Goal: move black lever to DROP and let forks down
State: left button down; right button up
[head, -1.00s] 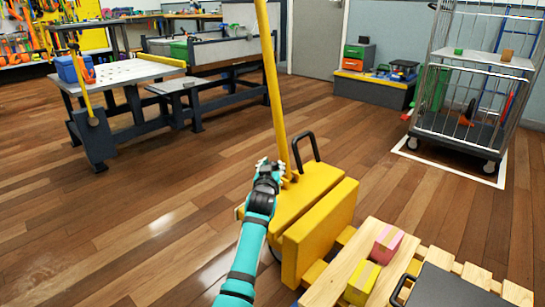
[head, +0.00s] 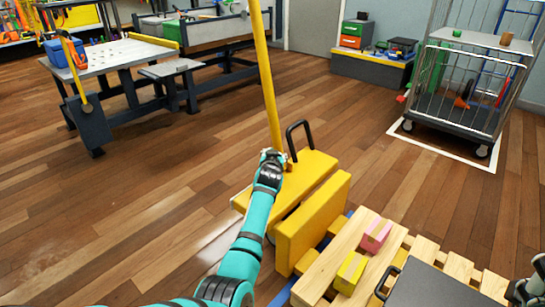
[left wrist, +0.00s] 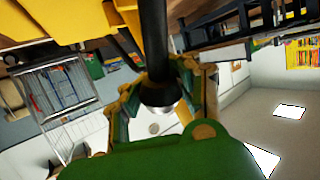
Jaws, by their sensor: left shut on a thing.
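The yellow pallet truck (head: 300,185) stands in the middle of the head view, with a long yellow pole (head: 268,75) rising from it and a black loop handle (head: 300,135) behind. My left gripper (head: 272,157) is at the foot of the pole. In the left wrist view the black lever (left wrist: 155,35) runs down between the fingers of my left gripper (left wrist: 165,80), which is shut on it near its rounded end. The lever is hidden by the gripper in the head view. Its position marks are not readable. The forks are not clearly visible.
A wooden pallet (head: 425,245) at lower right bears a pink box (head: 376,234), a yellow box (head: 350,271) and a dark grey case (head: 430,288). A wire cage trolley (head: 455,100) stands at back right, a workbench (head: 110,62) at back left. The floor on the left is clear.

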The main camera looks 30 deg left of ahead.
pick_arm(q)
jog(key=shift+d+f, duration=0.15)
jog(key=shift+d, duration=0.2)
jog(key=c, duration=0.8)
grip_release()
jog(key=shift+a, duration=0.2)
jog(key=shift+c, duration=0.2)
jog(key=v, duration=0.7)
jog(key=shift+s+r, duration=0.2)
jog(key=shift+s, duration=0.05)
